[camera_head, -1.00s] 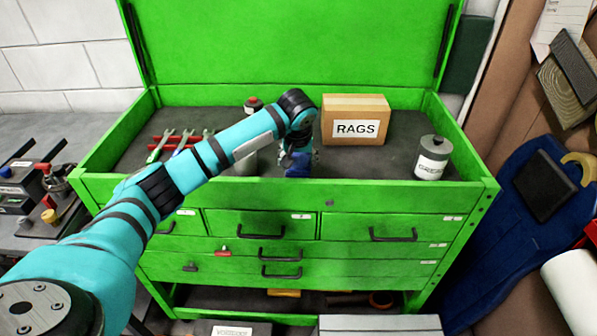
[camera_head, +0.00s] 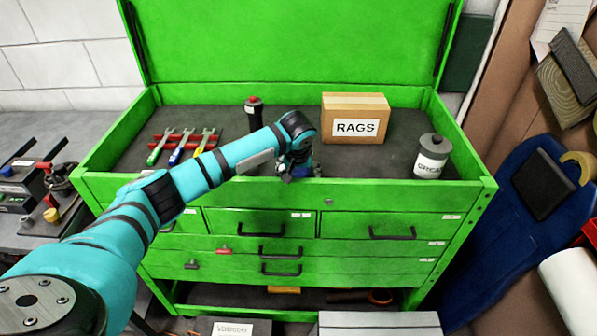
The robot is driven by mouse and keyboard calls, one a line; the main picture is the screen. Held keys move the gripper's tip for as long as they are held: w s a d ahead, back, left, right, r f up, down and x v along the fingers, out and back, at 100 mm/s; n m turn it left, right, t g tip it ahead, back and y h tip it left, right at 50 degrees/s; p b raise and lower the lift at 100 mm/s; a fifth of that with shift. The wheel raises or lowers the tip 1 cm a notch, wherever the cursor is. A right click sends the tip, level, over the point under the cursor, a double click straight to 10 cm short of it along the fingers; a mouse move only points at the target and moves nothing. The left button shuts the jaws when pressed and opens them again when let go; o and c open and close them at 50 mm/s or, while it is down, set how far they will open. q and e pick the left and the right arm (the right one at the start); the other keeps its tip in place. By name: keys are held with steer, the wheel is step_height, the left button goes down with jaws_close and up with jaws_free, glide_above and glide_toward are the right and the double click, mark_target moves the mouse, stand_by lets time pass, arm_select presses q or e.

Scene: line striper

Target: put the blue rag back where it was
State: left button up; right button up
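The blue rag (camera_head: 306,170) is a small patch of dark blue at the front of the green chest's top tray (camera_head: 350,165), mostly hidden by my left gripper. My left gripper (camera_head: 296,172) points down at the rag, just behind the tray's front wall. Its fingers are small and dark here, and I cannot tell whether they are closed on the rag. A cardboard box labelled RAGS (camera_head: 355,119) stands upright at the back of the tray, behind and right of the gripper. My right gripper is out of view.
A red-capped dark can (camera_head: 254,113) stands behind my arm. Wrenches lie on a red rack (camera_head: 180,143) at the left of the tray. A grease can (camera_head: 431,157) stands at the right. The tray floor between box and grease can is clear.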

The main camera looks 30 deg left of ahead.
arm_select(q)
steer(key=shift+s+d+r, duration=0.1)
steer(key=shift+r, duration=0.4)
steer(key=b+v, duration=0.1)
steer(key=v, duration=1)
steer(key=shift+b, duration=0.4)
steer(key=shift+s, duration=0.1)
